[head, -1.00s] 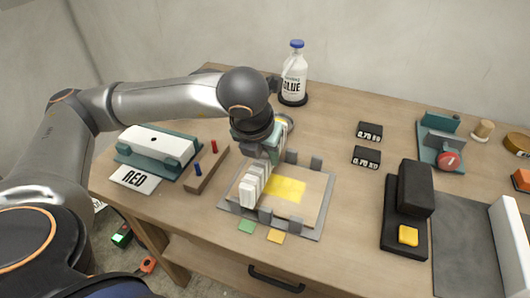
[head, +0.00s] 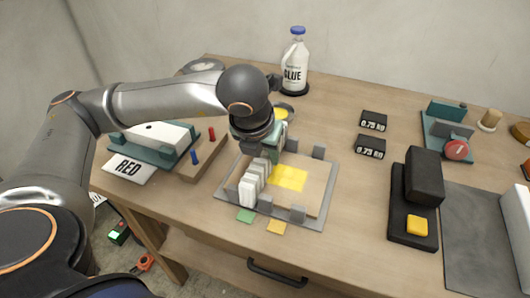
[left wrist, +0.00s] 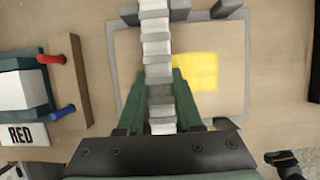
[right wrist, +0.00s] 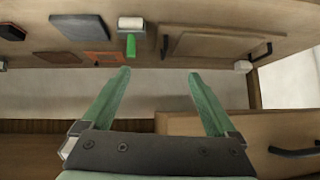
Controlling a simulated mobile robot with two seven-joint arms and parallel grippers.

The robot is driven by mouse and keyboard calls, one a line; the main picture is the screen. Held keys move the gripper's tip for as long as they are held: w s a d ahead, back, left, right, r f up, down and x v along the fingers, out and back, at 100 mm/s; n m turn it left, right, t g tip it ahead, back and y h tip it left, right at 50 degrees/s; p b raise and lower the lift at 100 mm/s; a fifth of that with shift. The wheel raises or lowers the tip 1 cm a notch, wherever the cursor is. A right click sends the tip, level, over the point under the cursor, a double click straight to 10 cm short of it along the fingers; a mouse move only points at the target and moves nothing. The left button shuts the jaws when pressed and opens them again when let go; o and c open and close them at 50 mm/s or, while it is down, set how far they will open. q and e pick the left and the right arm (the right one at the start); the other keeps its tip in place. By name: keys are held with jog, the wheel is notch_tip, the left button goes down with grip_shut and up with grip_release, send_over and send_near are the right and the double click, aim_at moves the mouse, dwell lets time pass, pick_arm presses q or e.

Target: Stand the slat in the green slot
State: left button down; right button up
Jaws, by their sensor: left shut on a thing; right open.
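Several white slats (head: 250,188) stand in a row along the left side of a grey-edged frame (head: 326,200). A green tag (head: 246,215) lies at the frame's front edge, in line with this row. My left gripper (head: 270,152) is at the back end of the row, pointing down. In the left wrist view its green fingers (left wrist: 160,80) are shut on a slat (left wrist: 162,112) at the near end of the row (left wrist: 156,40). The held slat's foot is hidden. My right gripper (right wrist: 159,73) is open and empty, seen only in the right wrist view.
A yellow patch (head: 289,178) fills part of the frame's middle, and grey posts (head: 297,214) stand on its edges. A wooden block with red and blue pegs (head: 203,160) is close on the left. A glue bottle (head: 294,66) stands behind.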

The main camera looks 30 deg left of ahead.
pick_arm(q)
jog(key=shift+f, duration=0.1)
jog(key=shift+f+b, duration=0.1)
jog(key=shift+b, duration=0.2)
jog(key=shift+c, duration=2.4)
grip_release()
